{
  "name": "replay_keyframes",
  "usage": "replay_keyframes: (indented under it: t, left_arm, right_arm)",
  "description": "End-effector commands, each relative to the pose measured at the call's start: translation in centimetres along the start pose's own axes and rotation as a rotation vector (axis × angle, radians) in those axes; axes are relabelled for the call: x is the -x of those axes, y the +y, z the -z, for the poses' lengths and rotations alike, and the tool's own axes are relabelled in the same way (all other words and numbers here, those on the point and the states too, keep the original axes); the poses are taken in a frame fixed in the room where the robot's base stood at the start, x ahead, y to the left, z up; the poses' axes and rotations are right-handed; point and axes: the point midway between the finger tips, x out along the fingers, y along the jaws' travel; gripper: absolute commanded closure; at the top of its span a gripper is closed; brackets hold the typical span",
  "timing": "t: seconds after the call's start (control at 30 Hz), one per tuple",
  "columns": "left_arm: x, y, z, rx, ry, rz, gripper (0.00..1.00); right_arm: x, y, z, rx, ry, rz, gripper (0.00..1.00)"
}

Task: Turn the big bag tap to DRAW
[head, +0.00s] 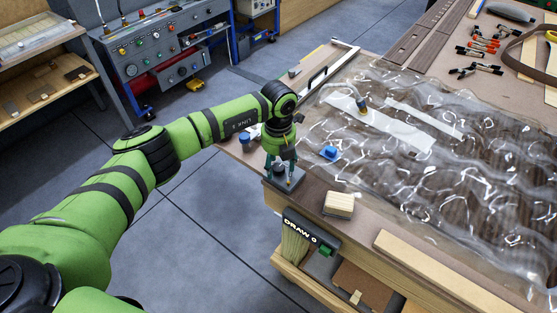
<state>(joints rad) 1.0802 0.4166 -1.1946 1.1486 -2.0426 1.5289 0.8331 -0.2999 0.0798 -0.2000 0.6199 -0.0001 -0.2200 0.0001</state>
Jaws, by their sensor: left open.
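My left gripper (281,172) points down at the near left corner of the bench, with its fingers apart. Between and below the fingers is a dark round fitting on a grey base plate (294,184), which looks like the big bag tap. The gripper hides much of it, so its handle position and any contact cannot be made out. A dark sign reading "DRAW 0" (300,226) is on the bench front, with a green part (326,250) at its lower right. The clear bag (400,160) lies wrinkled over dark veneer. My right gripper is out of view.
A wooden block (339,204), a blue clip-like piece (329,153) and a blue-topped cup (244,141) are near the gripper. A hose fitting (361,105) stands on the bag. Clamps (479,46) lie at the back right. Open floor is left of the bench.

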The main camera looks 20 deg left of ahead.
Motion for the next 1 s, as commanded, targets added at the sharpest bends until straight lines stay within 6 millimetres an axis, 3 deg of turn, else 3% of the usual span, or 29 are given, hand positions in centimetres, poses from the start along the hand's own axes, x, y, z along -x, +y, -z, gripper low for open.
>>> replay_keyframes:
  t: [0.27, 0.3, 0.43, 0.77, 1.0]
  left_arm:
    - [-0.4, 0.0, 0.0, -0.001, 0.0, 0.001, 0.42]
    - [-0.4, 0.0, 0.0, -0.001, 0.0, 0.001, 0.46]
    - [-0.4, 0.0, 0.0, -0.001, 0.0, 0.001, 0.98]
    - [-0.5, 0.0, 0.0, -0.016, 0.0, 0.001, 0.98]
    - [-0.7, -0.1, 0.0, -0.115, -0.001, 0.001, 0.98]
  right_arm:
    - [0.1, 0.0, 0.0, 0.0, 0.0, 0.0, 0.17]
    - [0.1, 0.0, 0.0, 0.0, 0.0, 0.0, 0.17]
    - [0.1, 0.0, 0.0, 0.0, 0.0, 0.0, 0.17]
    - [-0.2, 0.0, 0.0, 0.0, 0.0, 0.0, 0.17]
    - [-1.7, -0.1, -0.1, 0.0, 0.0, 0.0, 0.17]
